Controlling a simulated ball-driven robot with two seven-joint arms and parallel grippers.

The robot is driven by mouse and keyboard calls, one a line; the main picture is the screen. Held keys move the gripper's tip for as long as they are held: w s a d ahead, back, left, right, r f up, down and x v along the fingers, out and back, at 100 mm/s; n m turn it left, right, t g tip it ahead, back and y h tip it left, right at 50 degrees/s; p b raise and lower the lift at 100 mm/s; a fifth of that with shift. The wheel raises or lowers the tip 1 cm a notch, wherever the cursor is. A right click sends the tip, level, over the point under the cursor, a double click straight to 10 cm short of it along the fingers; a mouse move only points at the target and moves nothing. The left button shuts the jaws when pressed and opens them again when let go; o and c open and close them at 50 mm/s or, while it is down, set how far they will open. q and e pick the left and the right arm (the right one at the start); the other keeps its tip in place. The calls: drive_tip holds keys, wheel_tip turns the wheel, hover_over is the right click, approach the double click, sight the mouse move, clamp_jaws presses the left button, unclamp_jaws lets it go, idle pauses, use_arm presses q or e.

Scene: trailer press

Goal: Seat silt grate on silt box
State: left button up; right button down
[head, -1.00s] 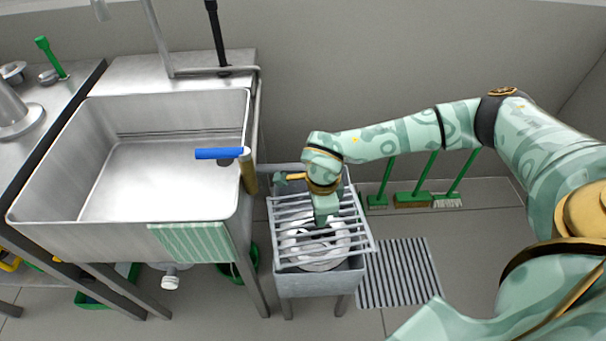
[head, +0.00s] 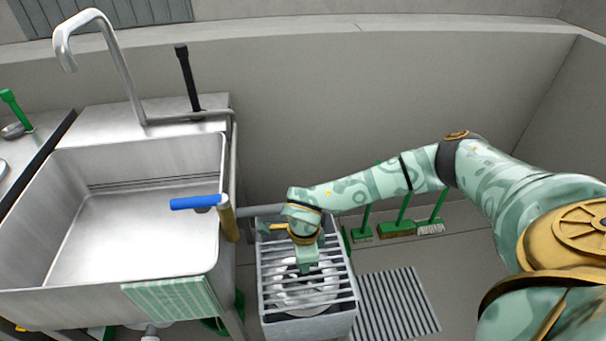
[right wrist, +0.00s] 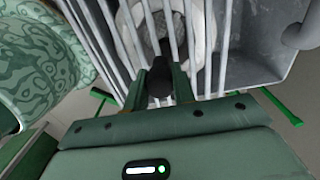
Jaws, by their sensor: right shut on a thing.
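The silt grate (head: 325,295), a grey metal frame of parallel bars, lies over the mouth of the silt box (head: 310,328), a grey open box beside the sink. In the head view its outline nearly matches the box rim. I cannot tell whether it rests on the rim or hangs just above it. My left gripper is out of view.
A steel sink (head: 150,235) with a blue-handled lever (head: 195,202) and a striped cloth (head: 175,298) stands left of the box. Green brushes (head: 397,228) lean at the wall behind. A slatted floor drain (head: 397,305) lies to the right. A white ring-shaped part (right wrist: 203,30) shows below the bars.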

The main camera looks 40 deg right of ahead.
drive_tip(key=shift+f, duration=1.4)
drive_tip(key=c, duration=1.1)
unclamp_jaws()
wheel_tip(320, 180, up, 4)
drive_tip(key=shift+r+p, duration=0.25)
drive_tip(key=shift+p, duration=1)
use_arm(q)
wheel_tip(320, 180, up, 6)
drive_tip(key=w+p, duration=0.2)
drive_tip(key=p, duration=0.3)
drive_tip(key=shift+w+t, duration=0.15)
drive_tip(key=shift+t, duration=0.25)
use_arm(e)
wheel_tip(320, 180, up, 12)
drive_tip(key=shift+f, duration=0.15)
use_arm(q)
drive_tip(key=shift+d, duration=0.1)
